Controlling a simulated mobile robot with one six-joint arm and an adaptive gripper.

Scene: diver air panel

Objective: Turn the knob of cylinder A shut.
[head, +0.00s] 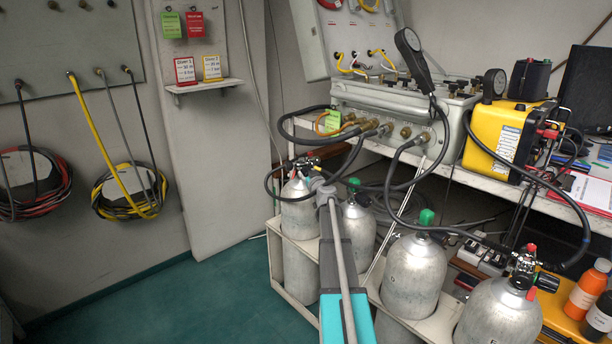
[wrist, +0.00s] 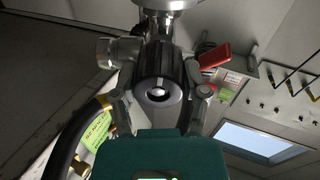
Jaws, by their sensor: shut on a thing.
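A grey cylinder (head: 298,215) stands at the back left of the rack, with a black hose on its valve; no letter on it is readable to me. My gripper (head: 316,184) is at this cylinder's valve, and my arm hides part of the valve in the head view. In the wrist view, a round black knob (wrist: 157,92) with a pale centre sits between the two fingers of my gripper (wrist: 158,100). The fingers are closed on the knob's left and right sides. A metal valve body (wrist: 160,8) shows above the knob, and a red tag (wrist: 214,56) hangs to its right.
Other cylinders stand close by: one behind my arm (head: 358,225), one with a green cap (head: 413,270), and one with a fitted valve (head: 500,315). Black hoses (head: 375,185) loop between the cylinders and the grey panel box (head: 395,110). Teal floor at left is clear.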

